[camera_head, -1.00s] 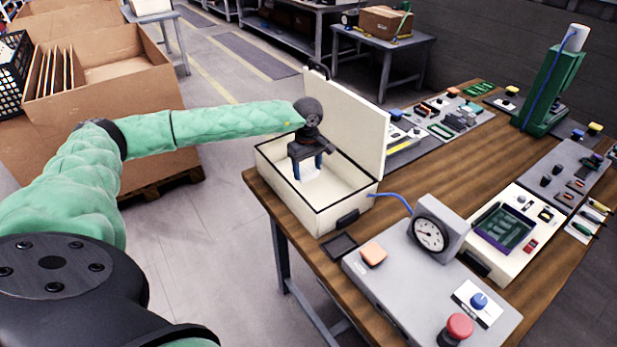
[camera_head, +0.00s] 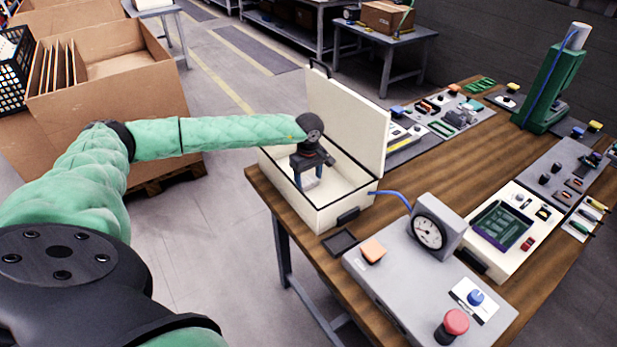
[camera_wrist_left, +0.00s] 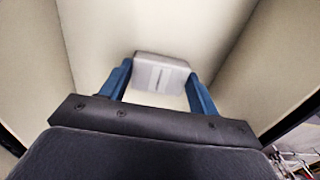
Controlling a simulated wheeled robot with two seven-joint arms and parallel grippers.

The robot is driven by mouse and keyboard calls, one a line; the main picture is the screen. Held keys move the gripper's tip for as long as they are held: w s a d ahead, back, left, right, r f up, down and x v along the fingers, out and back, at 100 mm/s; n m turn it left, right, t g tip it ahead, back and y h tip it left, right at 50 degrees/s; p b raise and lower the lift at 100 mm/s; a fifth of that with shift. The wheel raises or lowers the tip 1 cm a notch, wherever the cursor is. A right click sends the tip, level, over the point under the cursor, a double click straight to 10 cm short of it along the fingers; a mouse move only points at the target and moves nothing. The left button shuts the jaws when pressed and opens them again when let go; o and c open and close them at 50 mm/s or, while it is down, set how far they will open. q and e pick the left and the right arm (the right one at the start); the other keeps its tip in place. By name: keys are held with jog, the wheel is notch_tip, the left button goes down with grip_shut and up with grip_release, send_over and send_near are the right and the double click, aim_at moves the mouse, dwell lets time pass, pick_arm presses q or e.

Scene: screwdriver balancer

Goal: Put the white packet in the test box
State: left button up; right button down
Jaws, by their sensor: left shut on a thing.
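The test box (camera_head: 287,195) is a cream open case with dark edging at the table's left end, its lid (camera_head: 350,118) standing up at the back. My left gripper (camera_head: 309,184) is inside the box, pointing down, with its blue fingers shut on the white packet (camera_head: 311,182). In the left wrist view the pale packet (camera_wrist_left: 161,74), with light stripes, sits between the two blue fingertips (camera_wrist_left: 160,84), and cream box walls surround it. I cannot tell whether the packet touches the box floor. My right gripper is not in view.
A grey console with a dial gauge (camera_head: 428,232) and a red button (camera_head: 456,322) stands in front of the box on the wooden table (camera_head: 440,178). A blue cable (camera_head: 390,192) runs from the gauge towards the box. Cardboard boxes (camera_head: 110,95) stand at the left.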

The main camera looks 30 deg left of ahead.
aim_at(308, 180)
pick_arm(q)
jog(key=shift+f, duration=0.1)
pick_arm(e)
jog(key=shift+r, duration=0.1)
pick_arm(q)
jog(key=o, duration=1)
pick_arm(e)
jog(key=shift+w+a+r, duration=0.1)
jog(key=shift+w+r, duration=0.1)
pick_arm(q)
jog(key=shift+r, duration=0.35)
notch_tip(308, 180, up, 12)
jog(key=shift+f+p, duration=0.25)
jog(key=shift+p, duration=0.95)
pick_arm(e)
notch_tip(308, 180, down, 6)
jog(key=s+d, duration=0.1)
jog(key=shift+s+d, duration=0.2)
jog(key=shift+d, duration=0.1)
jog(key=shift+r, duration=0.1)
